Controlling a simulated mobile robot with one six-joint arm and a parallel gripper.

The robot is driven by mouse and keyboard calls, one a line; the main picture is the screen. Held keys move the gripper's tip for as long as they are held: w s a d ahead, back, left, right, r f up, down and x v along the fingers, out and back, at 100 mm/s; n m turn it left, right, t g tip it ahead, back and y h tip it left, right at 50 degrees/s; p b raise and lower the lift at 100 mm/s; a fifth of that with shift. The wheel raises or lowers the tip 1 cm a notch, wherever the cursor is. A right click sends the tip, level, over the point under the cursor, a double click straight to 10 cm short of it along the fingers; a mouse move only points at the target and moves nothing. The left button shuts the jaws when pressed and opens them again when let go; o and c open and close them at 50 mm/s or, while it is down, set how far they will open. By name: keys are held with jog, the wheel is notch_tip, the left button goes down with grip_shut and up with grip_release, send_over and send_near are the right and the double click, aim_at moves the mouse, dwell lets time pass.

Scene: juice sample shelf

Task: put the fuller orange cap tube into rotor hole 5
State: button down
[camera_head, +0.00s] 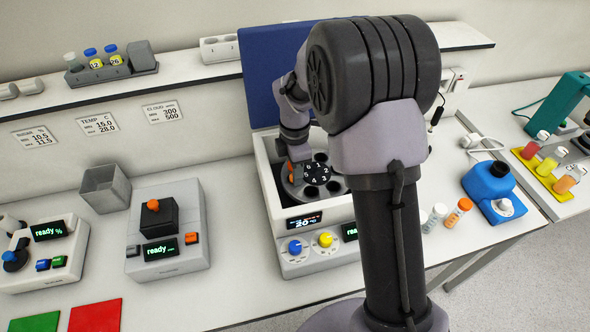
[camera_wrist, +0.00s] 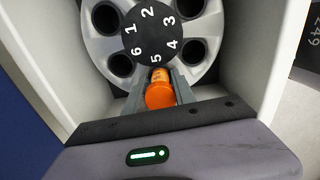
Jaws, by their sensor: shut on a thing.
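The orange cap tube (camera_wrist: 160,94) is between the two fingers of my gripper (camera_wrist: 162,84) in the wrist view, and the gripper is shut on it. The tube is at the edge of the rotor (camera_wrist: 97,45), right by the number 5 on the black hub. Hole 5 is hidden behind the tube and fingers, and I cannot tell how deep the tube sits. In the head view the orange cap (camera_head: 292,167) shows at the left side of the rotor (camera_head: 316,189). The fill level cannot be seen.
The centrifuge (camera_head: 279,222) has its blue lid (camera_head: 262,80) raised behind the rotor, and its walls stand close around my gripper. Another orange-capped tube (camera_head: 458,213) stands on the bench at the right. Holes beside numbers 6, 1 and 4 look empty.

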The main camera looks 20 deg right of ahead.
jog(key=shift+s+f, duration=0.1)
jog(key=c, duration=0.9)
grip_release()
jog(key=shift+f, duration=0.1)
jog(key=shift+c, duration=0.2)
jog(key=shift+s+f, duration=0.1)
notch_tip(320, 180, up, 18)
jog(key=p, duration=0.5)
jog(key=s+a+f+m+t+y+b, duration=0.1)
jog(key=s+a+f+m+t+b, duration=0.1)
jog(key=s+m+b, duration=0.5)
jog(key=s+a+f+m+t+y+b, duration=0.1)
jog(key=s+m+b, duration=0.6)
jog(key=s+m, duration=0.9)
notch_tip(320, 180, down, 4)
jog(key=s+a+t, duration=0.1)
jog(key=t, duration=0.1)
jog(key=shift+s+r+t, duration=0.25)
jog(key=shift+s+t, duration=0.15)
